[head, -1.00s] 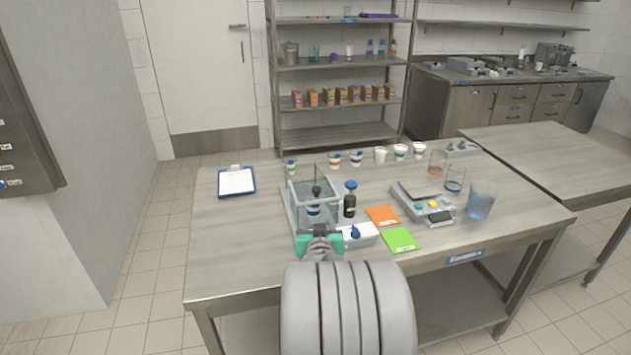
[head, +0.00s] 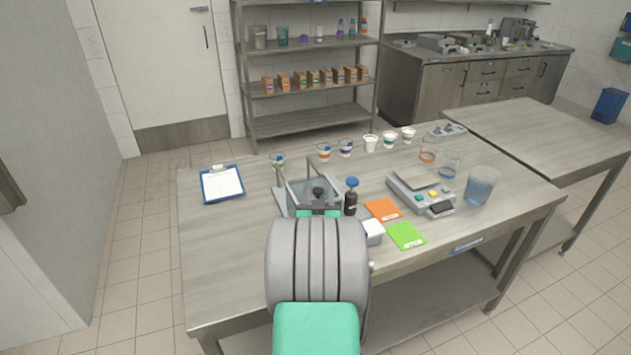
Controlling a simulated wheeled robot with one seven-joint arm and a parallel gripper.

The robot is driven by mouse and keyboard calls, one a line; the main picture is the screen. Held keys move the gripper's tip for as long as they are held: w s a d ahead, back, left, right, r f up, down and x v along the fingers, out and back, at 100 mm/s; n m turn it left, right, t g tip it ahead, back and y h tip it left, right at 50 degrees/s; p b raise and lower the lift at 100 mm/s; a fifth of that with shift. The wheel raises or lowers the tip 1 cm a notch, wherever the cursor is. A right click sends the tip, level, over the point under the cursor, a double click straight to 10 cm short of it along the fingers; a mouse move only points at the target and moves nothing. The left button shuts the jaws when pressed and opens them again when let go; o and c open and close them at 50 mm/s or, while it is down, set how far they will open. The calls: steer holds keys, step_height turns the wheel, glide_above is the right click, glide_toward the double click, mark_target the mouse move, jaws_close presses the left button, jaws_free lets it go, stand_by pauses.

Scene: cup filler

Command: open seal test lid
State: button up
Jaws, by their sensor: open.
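The seal test unit (head: 293,195) is a grey-framed box with clear walls on the work table. A dark knob-like part (head: 318,191) shows in its middle. A thin upright post stands at its back. The clear lid is hard to make out, and I cannot tell its exact angle. My gripper (head: 318,213) is at the front of the unit, with only a teal piece showing above my grey arm link.
A dark bottle with a blue cap (head: 351,196) stands just right of the unit. Orange (head: 382,209) and green (head: 405,236) cards lie at the right, near a grey scale-like device (head: 420,193) and a blue cup (head: 481,187). Several cups line the back. The table's left is clear around a clipboard (head: 222,184).

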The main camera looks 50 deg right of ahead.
mark_target(318, 183)
steer(key=x, duration=0.4)
steer(key=shift+w+d+f, duration=0.1)
steer(key=shift+w+d, duration=0.05)
steer(key=shift+w, duration=0.1)
steer(key=shift+c, duration=0.5)
jaws_close()
stand_by(0.6)
